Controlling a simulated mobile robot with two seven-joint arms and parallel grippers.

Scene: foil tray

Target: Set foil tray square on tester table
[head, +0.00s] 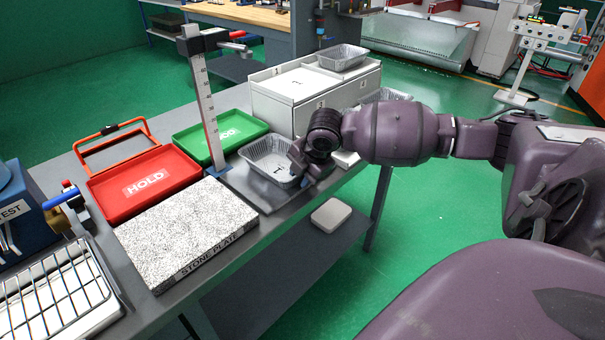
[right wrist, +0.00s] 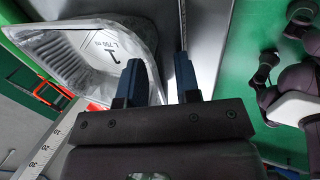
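A silver foil tray (head: 262,150), marked with a 1, sits upright on the dark flat plate of the tester table (head: 240,188), beside the upright ruler post (head: 203,100). It looks slightly turned against the plate's edges. My right gripper (head: 296,168) is at the tray's near right side. In the right wrist view, the two fingers (right wrist: 160,78) stand apart; the tray (right wrist: 95,50) is at left, and its side wall reaches into the gap between them. Whether the fingers touch the wall cannot be told. My left gripper is not in view.
A red HOLD tray (head: 143,190) and a green tray (head: 222,133) lie left of the tester. The stone plate (head: 185,230) is in front. A white drawer cabinet (head: 305,98) behind carries another foil tray (head: 342,56).

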